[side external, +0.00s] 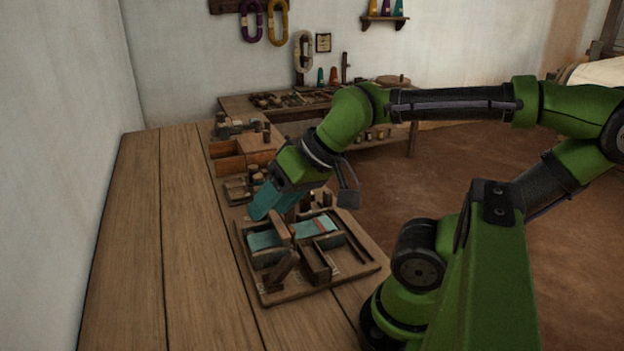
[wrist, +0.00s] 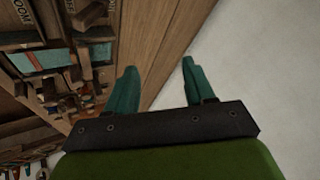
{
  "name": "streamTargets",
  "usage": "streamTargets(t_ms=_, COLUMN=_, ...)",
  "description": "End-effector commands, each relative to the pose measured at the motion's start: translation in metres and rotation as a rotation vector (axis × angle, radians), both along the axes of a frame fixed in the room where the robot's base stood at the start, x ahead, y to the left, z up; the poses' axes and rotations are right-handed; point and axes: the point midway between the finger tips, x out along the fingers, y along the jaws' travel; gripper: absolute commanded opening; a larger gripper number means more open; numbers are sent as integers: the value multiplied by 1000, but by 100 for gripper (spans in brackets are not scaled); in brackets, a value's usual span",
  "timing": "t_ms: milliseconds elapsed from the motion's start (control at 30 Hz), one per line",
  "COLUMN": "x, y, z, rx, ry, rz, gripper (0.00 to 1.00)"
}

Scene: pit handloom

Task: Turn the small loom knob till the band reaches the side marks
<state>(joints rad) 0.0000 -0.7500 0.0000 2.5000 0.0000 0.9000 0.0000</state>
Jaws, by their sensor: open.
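The small loom (side external: 345,281) is a wooden frame on a flat board on the bench. Its teal cloth (side external: 262,240) carries a reddish-brown band (side external: 320,227) across it. The loom also shows tilted at the upper left of the wrist view (wrist: 92,14), with the teal cloth (wrist: 62,58) in it. My gripper (side external: 259,211) has teal fingers and is above the far left edge of the loom. In the wrist view its fingers (wrist: 158,75) are apart and empty, over bare wood and wall. I cannot make out the knob or the side marks clearly.
A wooden box (side external: 228,160) and small wooden parts stand behind the loom. The bench (side external: 155,240) left of the loom is clear, up to the white wall (side external: 60,150). A back table (side external: 240,103) holds several tools.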

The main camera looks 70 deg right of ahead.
Motion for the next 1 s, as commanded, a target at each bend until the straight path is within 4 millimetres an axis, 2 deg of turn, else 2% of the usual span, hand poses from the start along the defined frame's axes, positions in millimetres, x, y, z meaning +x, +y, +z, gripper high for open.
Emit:
streamTargets(t_ms=33, x=0, y=0, z=0, rx=0, ry=0, rz=0, gripper=53)
streamTargets(t_ms=100, x=0, y=-1, z=0, rx=0, ry=1, rz=-3, gripper=60)
streamTargets(t_ms=233, x=7, y=-12, z=-11, rx=11, ry=56, rz=-46, gripper=60)
streamTargets(t_ms=367, x=37, y=-47, z=-10, rx=40, ry=135, rz=-151, gripper=60)
streamTargets(t_ms=467, x=62, y=-93, z=-7, rx=50, ry=216, rz=-239, gripper=60)
streamTargets(t_ms=600, x=87, y=-167, z=-9, rx=44, ry=342, rz=-347, gripper=60)
streamTargets(t_ms=800, x=95, y=-277, z=-15, rx=-1, ry=532, rz=-466, gripper=60)
streamTargets(t_ms=900, x=92, y=-316, z=-11, rx=-30, ry=607, rz=-491, gripper=60)
streamTargets(t_ms=1000, x=92, y=-333, z=0, rx=-48, ry=645, rz=-483, gripper=60)
